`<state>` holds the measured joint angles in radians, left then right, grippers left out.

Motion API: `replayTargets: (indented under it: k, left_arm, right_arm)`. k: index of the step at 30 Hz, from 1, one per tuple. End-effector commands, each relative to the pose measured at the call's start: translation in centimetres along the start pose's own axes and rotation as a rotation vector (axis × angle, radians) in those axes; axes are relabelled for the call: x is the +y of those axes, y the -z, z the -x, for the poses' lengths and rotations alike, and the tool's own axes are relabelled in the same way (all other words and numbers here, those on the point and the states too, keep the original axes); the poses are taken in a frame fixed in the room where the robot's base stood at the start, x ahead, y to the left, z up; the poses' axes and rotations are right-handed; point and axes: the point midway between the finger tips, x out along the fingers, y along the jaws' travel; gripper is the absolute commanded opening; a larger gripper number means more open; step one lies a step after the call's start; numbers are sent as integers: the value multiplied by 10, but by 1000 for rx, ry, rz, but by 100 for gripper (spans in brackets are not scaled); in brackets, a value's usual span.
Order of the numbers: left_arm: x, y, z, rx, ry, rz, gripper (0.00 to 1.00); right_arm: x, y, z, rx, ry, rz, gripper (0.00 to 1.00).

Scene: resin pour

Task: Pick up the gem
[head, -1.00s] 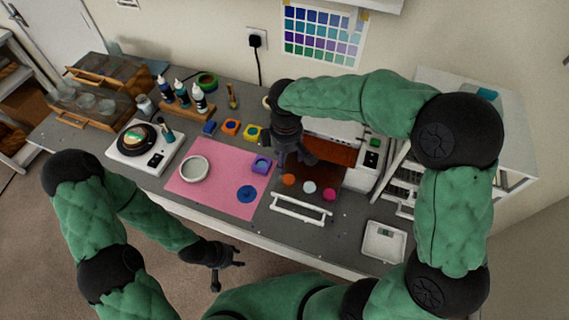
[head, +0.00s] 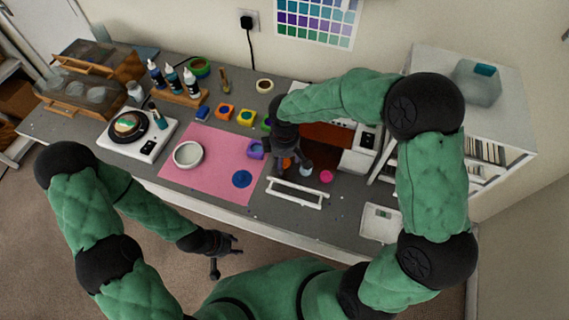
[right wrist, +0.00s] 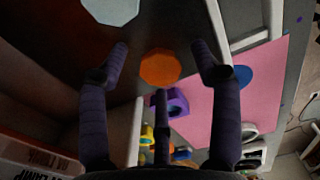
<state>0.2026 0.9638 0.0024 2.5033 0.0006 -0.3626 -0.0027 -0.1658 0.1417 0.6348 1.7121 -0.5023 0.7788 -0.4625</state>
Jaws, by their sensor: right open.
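Several small gem-like pieces lie on the dark surface by the lamp box: an orange one (head: 286,162), a pale one (head: 306,173) and a magenta one (head: 326,177). Which one is the gem I cannot tell. My right gripper (head: 291,170) is open and low over the orange and pale pieces, partly hiding both. In the right wrist view the orange octagonal piece (right wrist: 160,68) shows between the open fingertips (right wrist: 160,55). The pale piece (right wrist: 110,8) lies beyond them at the top edge. My left gripper (head: 228,252) is open and empty in front of the table.
The white lamp box (head: 359,160) is behind and right. A white tray (head: 381,223) sits right.

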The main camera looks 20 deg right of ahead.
Motion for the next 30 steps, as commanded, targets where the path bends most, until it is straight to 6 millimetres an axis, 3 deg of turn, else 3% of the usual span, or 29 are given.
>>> replayTargets:
  k: [6, 11, 23, 30]
  left_arm:
    - [0, 0, 0, 0, 0, 0, 40]
    - [0, 0, 0, 0, 0, 0, 40]
    - [0, 0, 0, 0, 0, 0, 40]
    - [1, 0, 3, 0, 0, 0, 40]
  right_arm:
    - [0, 0, 0, 1, -1, 0, 62]
    - [0, 0, 0, 0, 0, 0, 16]
    - [0, 0, 0, 0, 0, 0, 15]
    - [0, 0, 14, 0, 0, -1, 15]
